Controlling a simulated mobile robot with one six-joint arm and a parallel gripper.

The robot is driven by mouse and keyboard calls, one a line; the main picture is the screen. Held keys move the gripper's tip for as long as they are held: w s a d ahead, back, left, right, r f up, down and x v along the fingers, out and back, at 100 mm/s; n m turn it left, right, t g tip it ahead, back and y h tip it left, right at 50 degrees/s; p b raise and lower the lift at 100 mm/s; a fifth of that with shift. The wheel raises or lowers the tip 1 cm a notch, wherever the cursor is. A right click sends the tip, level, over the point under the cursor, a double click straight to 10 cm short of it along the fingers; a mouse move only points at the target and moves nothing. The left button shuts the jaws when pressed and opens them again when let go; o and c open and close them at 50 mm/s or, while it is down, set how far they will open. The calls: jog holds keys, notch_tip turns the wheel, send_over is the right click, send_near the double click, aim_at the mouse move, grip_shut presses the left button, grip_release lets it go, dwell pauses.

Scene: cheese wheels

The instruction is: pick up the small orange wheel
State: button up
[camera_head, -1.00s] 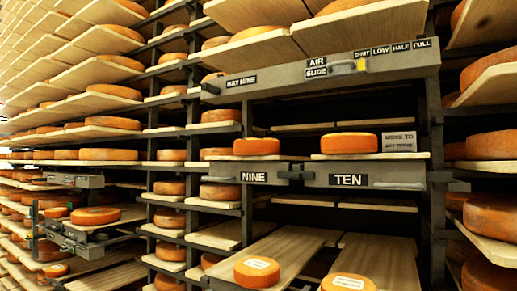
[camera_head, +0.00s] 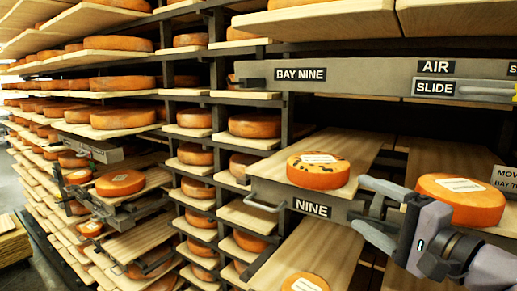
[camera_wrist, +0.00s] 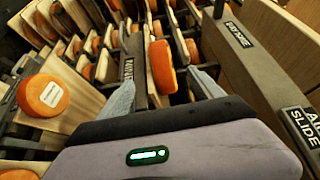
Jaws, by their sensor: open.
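Several orange wheels are in view, and I cannot tell for sure which one the task means. A thick wheel with a pale label and dark marks on top (camera_head: 318,174) sits on the board marked NINE; it also shows in the wrist view (camera_wrist: 161,67), beyond and between the fingers. A labelled wheel (camera_head: 460,203) sits to its right, behind my gripper. My gripper (camera_head: 364,205) is open and empty, in front of the shelf, right of the NINE wheel and apart from it. A smaller-looking wheel (camera_head: 78,177) is at the far left beside a bigger wheel (camera_head: 120,183).
The BAY NINE beam (camera_head: 350,78) runs above the NINE wheel. A lower board (camera_head: 325,245) carries another labelled wheel (camera_head: 305,283). The NINE front with its handle (camera_head: 264,203) juts out. Racks of wheels fill the left; some floor (camera_head: 50,268) shows at the lower left.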

aim_at(316, 180)
jog(key=p+x, duration=0.2)
jog(key=x, duration=0.3)
jog(key=p+x, duration=0.1)
jog(key=x, duration=0.4)
jog(key=a+p+x, duration=0.1)
jog(key=p+x, duration=0.1)
jog(key=x, duration=0.4)
jog(key=shift+s+p, duration=0.3)
jog(key=shift+s, duration=0.25)
jog(key=c, duration=0.3)
grip_shut()
jog(key=shift+r, duration=0.15)
